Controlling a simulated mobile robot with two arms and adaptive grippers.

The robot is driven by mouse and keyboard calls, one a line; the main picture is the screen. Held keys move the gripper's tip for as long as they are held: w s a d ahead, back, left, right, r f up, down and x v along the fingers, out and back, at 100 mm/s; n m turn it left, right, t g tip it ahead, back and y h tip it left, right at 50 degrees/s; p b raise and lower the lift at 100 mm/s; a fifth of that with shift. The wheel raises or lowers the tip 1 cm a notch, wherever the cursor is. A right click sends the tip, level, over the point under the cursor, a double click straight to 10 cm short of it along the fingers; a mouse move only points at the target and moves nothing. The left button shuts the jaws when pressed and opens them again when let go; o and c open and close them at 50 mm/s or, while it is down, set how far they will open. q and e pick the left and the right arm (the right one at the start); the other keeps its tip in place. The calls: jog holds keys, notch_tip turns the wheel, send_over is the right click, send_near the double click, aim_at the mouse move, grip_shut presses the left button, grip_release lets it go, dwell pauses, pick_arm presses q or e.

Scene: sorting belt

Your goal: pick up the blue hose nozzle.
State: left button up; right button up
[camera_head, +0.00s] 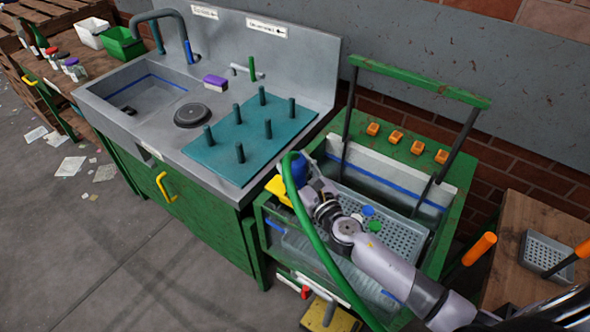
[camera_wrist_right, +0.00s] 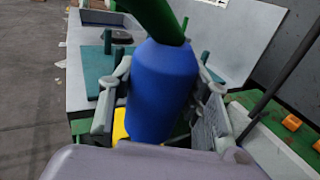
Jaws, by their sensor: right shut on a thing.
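The blue hose nozzle (camera_head: 299,168) is at the left edge of the green wash station, with a green hose (camera_head: 318,243) attached to it. In the right wrist view the nozzle (camera_wrist_right: 162,92) stands between the two grey fingers, with the hose leaving its top. My right gripper (camera_head: 306,184) is shut on the nozzle. In the head view the hose and gripper partly cover it. A yellow piece (camera_head: 279,189) shows beside and below the nozzle; I cannot tell whether they touch. My left gripper is not in view.
A metal sink counter (camera_head: 235,195) with a teal peg board (camera_head: 225,150) stands to the left. The wash station has a perforated grey tray (camera_head: 400,236), a raised green-topped frame (camera_head: 420,80) and several orange blocks. A wooden table (camera_head: 505,240) is at the right.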

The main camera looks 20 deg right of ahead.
notch_tip(320, 180, up, 14)
jog(key=p, duration=0.4)
jog(key=shift+f, duration=0.1)
jog(key=shift+r, duration=0.55)
